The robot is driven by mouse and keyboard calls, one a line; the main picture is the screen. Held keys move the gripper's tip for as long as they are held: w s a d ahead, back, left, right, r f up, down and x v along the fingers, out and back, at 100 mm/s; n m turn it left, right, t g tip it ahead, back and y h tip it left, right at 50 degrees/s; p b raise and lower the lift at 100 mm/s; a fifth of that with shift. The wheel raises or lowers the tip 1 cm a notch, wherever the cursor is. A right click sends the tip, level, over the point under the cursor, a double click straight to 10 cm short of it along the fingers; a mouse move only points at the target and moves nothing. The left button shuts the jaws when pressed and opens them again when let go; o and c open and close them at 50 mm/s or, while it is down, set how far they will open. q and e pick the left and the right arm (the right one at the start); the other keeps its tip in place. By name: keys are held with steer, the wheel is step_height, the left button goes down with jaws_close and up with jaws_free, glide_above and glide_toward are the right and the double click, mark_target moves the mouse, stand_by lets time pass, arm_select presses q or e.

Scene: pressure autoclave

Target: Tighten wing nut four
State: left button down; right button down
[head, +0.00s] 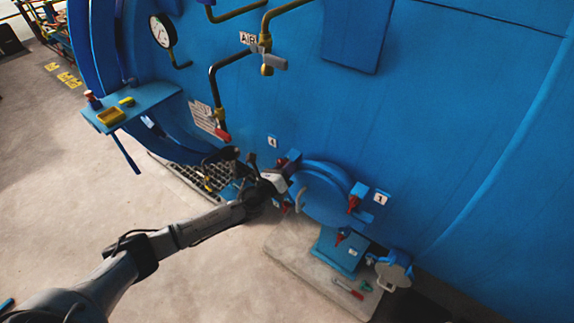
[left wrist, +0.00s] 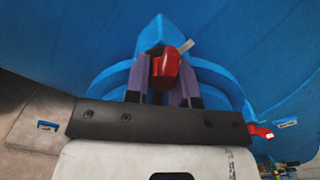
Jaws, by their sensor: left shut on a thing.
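A round blue hatch cover (head: 325,192) sits on the blue vessel wall, with red wing nuts around its rim. A plate marked 4 (head: 272,141) is on the wall above the cover's left side, and a plate marked 1 (head: 380,197) is at its right. My left gripper (head: 289,163) is at the cover's upper left edge, beside plate 4. In the left wrist view its purple fingers (left wrist: 165,82) are shut on a red wing nut (left wrist: 166,68), wing nut four. The fingers hide part of it. My right gripper is not in view.
Other red wing nuts show at the cover's right (head: 353,203) and bottom (head: 340,238). A grey flanged fitting (head: 394,274) stands low at the right. A red-handled valve pipe (head: 220,125) hangs above left. A blue shelf (head: 130,108) juts out farther left.

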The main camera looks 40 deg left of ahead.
arm_select(q)
steer(key=m+p, duration=0.1)
steer(key=m, duration=0.2)
steer(key=shift+a+m, duration=0.1)
steer(key=shift+m, duration=0.2)
steer(key=shift+a+f+m+p, duration=0.1)
steer(key=shift+m+p, duration=0.45)
steer(key=shift+m, duration=0.75)
steer(key=c, duration=1)
jaws_free()
steer(key=shift+o, duration=0.2)
